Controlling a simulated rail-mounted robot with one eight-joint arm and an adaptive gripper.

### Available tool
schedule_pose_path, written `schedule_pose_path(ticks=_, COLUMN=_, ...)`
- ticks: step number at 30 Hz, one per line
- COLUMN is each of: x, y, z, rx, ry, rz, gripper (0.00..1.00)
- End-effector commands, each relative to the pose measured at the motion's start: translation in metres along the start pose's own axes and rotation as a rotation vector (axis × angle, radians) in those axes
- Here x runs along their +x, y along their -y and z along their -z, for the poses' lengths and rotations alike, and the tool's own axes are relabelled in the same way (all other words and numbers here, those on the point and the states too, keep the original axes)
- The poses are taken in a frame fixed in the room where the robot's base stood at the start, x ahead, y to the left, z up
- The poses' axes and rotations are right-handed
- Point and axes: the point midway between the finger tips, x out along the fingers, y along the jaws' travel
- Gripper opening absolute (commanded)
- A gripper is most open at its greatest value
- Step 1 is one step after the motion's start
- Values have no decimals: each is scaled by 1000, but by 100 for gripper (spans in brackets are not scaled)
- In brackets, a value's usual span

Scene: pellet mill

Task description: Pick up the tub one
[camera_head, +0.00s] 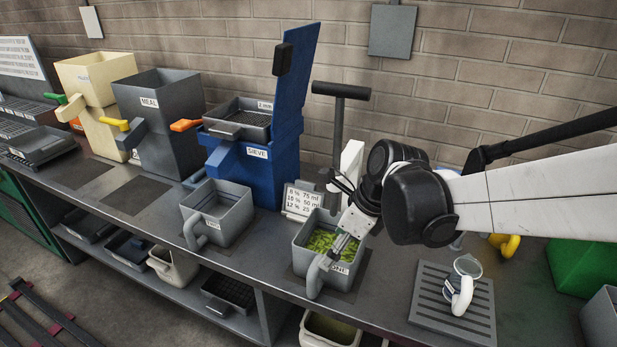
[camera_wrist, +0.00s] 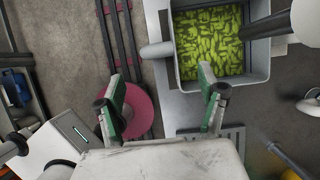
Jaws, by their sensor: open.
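The tub one (camera_head: 347,283) is a grey open tub with a looped handle (camera_head: 316,272) on its front left and a white label that is partly readable. It holds green pellets and stands upright on the bench. In the wrist view the tub one (camera_wrist: 178,72) is at the upper right, with its handle (camera_wrist: 157,51) pointing left. My gripper (camera_head: 338,248) appears over the tub's front part in the head view. In the wrist view my gripper (camera_wrist: 160,76) is open, with nothing between its fingers. The handle lies beyond the fingertips, roughly between them in the picture.
A similar grey tub (camera_head: 232,217) stands to the left, before the blue sieve machine (camera_head: 257,178). A small sign (camera_head: 301,201) is behind the tub one. A slatted mat (camera_head: 425,305) with a white-handled jug (camera_head: 462,290) is to the right. Bare bench lies between the tubs.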

Motion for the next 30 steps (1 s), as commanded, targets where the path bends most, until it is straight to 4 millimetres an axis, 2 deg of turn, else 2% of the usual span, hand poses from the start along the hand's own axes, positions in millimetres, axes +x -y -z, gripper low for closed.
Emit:
schedule_pose_path(ticks=3, x=22, y=0, z=0, rx=-3, ry=0, rz=-1, gripper=72)
schedule_pose_path(ticks=9, x=51, y=0, z=0, rx=-3, ry=0, rz=0, gripper=72)
schedule_pose_path(ticks=18, x=68, y=-2, z=0, rx=-3, ry=0, rz=1, gripper=72)
schedule_pose_path(ticks=24, x=95, y=-8, z=1, rx=-5, ry=0, rz=1, gripper=72)
schedule_pose_path(ticks=30, x=112, y=-8, z=2, rx=-3, ry=1, rz=1, gripper=72)
